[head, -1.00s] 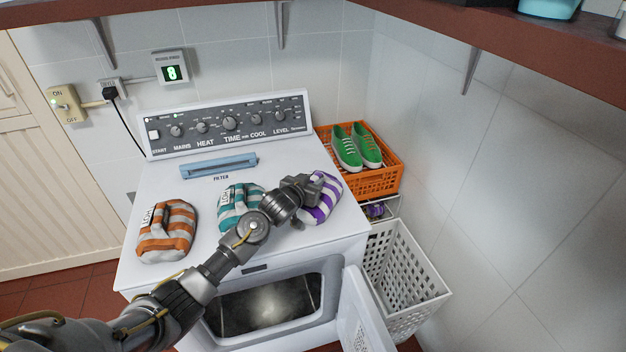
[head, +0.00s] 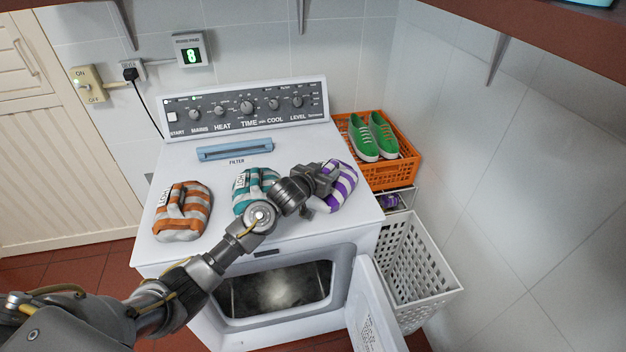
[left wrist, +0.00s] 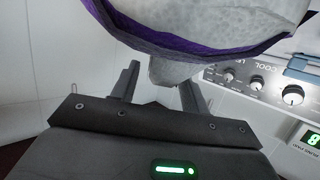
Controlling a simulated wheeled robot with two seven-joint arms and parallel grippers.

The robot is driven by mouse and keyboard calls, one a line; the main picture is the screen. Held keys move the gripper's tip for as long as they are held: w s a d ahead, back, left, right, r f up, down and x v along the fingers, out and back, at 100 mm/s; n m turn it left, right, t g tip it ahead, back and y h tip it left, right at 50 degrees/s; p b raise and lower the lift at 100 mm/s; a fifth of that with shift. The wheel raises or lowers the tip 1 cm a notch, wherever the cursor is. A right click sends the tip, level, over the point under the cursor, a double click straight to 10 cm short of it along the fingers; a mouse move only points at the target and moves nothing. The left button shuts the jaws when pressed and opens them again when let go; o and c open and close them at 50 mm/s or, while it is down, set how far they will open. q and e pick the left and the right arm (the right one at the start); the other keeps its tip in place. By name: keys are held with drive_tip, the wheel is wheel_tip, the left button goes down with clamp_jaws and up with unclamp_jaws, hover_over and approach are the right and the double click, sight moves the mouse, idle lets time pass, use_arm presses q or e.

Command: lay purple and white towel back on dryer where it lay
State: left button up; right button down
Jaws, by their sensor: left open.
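The purple and white towel (head: 343,183) lies folded on the right part of the dryer top (head: 225,222). My left gripper (head: 325,180) is at the towel's left side, partly covering it. In the left wrist view the towel's grey-white side and purple edge (left wrist: 215,45) fill the top, close beyond the fingers. The left gripper also shows there (left wrist: 160,85), with its two fingers spread apart and a pale part of the towel between or just behind them. I cannot tell whether they touch it. My right gripper is not in view.
A teal and white towel (head: 252,189) and an orange and white towel (head: 182,212) lie to the left on the dryer. An orange crate (head: 396,176) with green shoes (head: 372,138) stands at right, above a white basket (head: 425,265). The dryer door (head: 377,315) hangs open.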

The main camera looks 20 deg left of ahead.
use_arm(q)
drive_tip(key=b+v, duration=0.1)
drive_tip(key=v, duration=0.8)
drive_tip(key=shift+s, duration=0.25)
